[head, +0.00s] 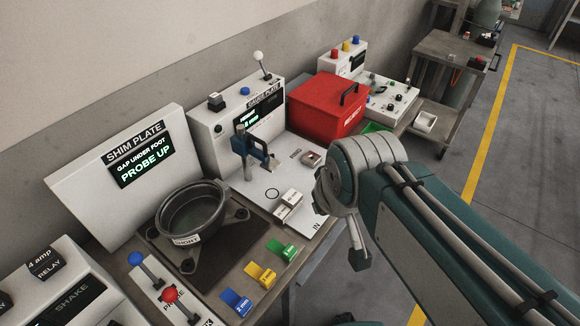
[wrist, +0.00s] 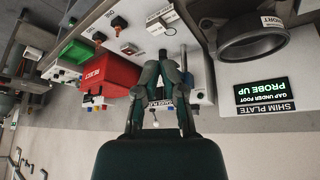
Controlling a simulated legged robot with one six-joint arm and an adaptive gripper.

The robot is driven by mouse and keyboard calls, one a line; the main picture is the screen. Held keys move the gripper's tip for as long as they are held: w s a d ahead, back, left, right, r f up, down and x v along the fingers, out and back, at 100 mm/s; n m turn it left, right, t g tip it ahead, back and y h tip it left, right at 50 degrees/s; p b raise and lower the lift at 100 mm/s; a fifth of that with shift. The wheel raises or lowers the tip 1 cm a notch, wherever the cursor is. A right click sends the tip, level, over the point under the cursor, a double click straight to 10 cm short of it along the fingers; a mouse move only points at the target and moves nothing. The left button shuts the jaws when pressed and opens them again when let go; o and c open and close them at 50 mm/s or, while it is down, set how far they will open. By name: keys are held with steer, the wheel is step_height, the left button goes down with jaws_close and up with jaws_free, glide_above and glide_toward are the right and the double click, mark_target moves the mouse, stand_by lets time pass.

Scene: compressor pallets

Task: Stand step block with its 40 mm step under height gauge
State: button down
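The step block (head: 288,204) is pale and has two levels. It rests near the front of the white plate (head: 265,190), close to the IN marking, and apart from the height gauge. The height gauge (head: 252,148) is a blue bracket with a post, standing over the back of that plate. A pale labelled block, apparently the step block (wrist: 168,15), shows at the top of the wrist view. My gripper (wrist: 162,68) points toward the gauge area in the wrist view, its fingertips drawn together. Whether a gap remains between the tips is unclear.
A red reject box (head: 328,103) stands right of the gauge box (head: 238,118). A metal piece (head: 311,159) lies on the plate's right side. A dark round pot (head: 193,212) and blue, yellow and green shims (head: 262,274) are to the left and front.

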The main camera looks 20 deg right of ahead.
mark_target(288, 200)
steer(key=w+d+f+n+g, duration=0.2)
steer(key=w+f+n+g, duration=0.1)
steer(key=w+f, duration=0.35)
steer(key=w+d+f+n+g, duration=0.2)
steer(key=w+f+n, duration=0.1)
steer(key=w+f, duration=0.35)
steer(key=f, duration=1.1)
steer(key=shift+s+a, duration=0.1)
steer(key=shift+a, duration=0.15)
steer(key=w+a, duration=0.1)
steer(key=w, duration=0.2)
steer(key=shift+a, duration=0.35)
steer(key=shift+w+a, duration=0.2)
steer(key=shift+w, duration=0.05)
steer(key=shift+w+a, duration=0.5)
steer(key=shift+w, duration=0.3)
steer(key=shift+w+a, duration=0.5)
steer(key=shift+w, duration=0.25)
steer(key=shift+s, duration=0.1)
